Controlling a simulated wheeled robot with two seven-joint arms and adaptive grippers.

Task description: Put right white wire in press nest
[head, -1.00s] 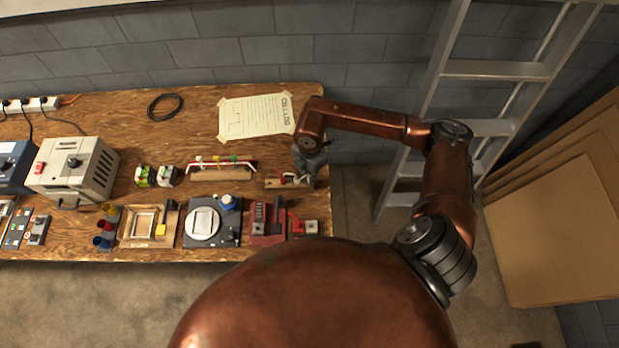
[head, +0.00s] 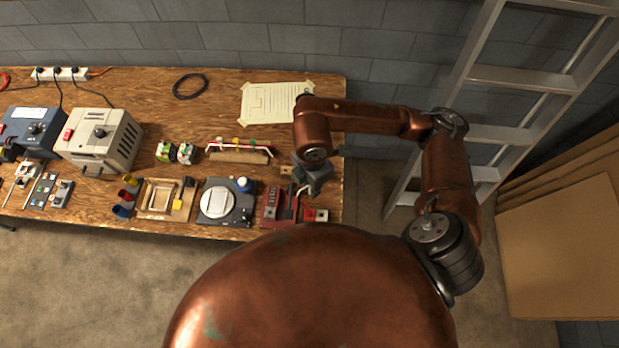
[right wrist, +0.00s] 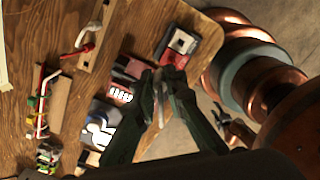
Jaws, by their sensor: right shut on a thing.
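My right gripper (head: 311,188) points down over the right end of the bench, beside the red press (head: 276,206). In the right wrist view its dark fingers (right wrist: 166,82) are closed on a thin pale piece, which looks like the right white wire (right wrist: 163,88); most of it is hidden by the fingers. In the head view a white strand (head: 296,200) shows just below the gripper, over the press area. The dark red press with its white-marked part also shows in the right wrist view (right wrist: 122,92). I cannot tell whether the wire touches the nest. My left gripper is not clearly seen.
A red fixture with a grey plate (head: 316,215) stands right of the press. A turntable-like device (head: 212,216) is to its left. A rack with red and white wires (head: 238,157) and a small wooden block (head: 287,170) lie behind. A ladder (head: 480,130) stands right.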

